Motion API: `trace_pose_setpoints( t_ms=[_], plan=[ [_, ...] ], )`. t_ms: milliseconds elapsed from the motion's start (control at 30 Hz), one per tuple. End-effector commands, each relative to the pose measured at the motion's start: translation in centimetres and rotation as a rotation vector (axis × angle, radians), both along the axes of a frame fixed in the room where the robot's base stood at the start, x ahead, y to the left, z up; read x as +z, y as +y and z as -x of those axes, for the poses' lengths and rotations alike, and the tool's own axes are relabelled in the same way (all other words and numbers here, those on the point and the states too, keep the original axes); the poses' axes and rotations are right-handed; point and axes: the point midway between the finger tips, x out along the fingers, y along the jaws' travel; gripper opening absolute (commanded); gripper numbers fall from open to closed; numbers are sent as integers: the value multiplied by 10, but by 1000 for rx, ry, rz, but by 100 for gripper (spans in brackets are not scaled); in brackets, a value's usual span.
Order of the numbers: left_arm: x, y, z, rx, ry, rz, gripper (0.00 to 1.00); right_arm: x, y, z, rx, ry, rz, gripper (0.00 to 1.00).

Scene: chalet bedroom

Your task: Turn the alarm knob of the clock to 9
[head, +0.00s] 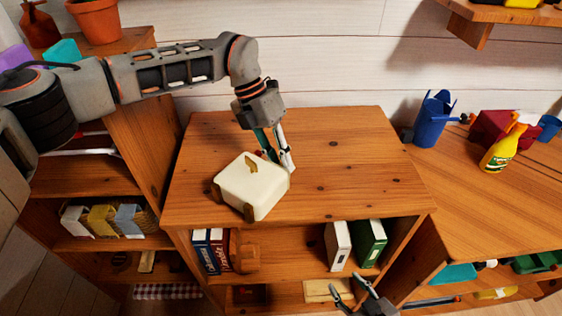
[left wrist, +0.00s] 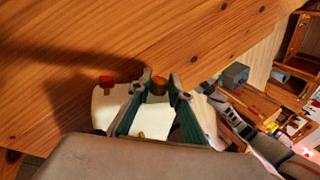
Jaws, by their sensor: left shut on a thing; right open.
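The clock (head: 252,187) is a cream box with brown corner pieces on the wooden cabinet top. Its face is turned away in the head view, so no dial or numbers show. In the left wrist view the clock body (left wrist: 108,108) carries a red knob (left wrist: 106,82) and a brown knob (left wrist: 159,86). My left gripper (head: 276,160) reaches down behind the clock. In the left wrist view its fingertips (left wrist: 159,82) are closed around the brown knob; the red knob is apart, to their left. My right gripper (head: 365,293) is open and empty in front of the cabinet.
The cabinet top (head: 350,170) is clear to the right of the clock. Books and binders (head: 370,243) stand on the shelf below. A blue watering can (head: 433,118) and a yellow spray bottle (head: 502,145) stand on the right-hand table. A wall shelf (head: 500,12) hangs upper right.

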Motion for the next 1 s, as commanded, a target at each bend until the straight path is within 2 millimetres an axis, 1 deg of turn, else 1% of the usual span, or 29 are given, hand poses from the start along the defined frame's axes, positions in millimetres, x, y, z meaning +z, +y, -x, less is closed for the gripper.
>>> trace_pose_setpoints(
  t_ms=[467,500,533,567,867,1000],
  plan=[
    [0,0,0,0,12,13,0,-3,0,1,0,5,1,44],
    [0,0,0,0,12,13,27,-3,0,1,0,5,1,44],
    [0,0,0,0,12,13,34,-3,0,1,0,5,1,44],
    [0,0,0,0,12,13,36,-3,0,1,0,5,1,44],
    [0,0,0,0,12,12,36,-3,-2,2,2,5,6,44],
    [8,3,-3,1,9,12,36,-3,-2,2,2,5,6,44]
  ],
)
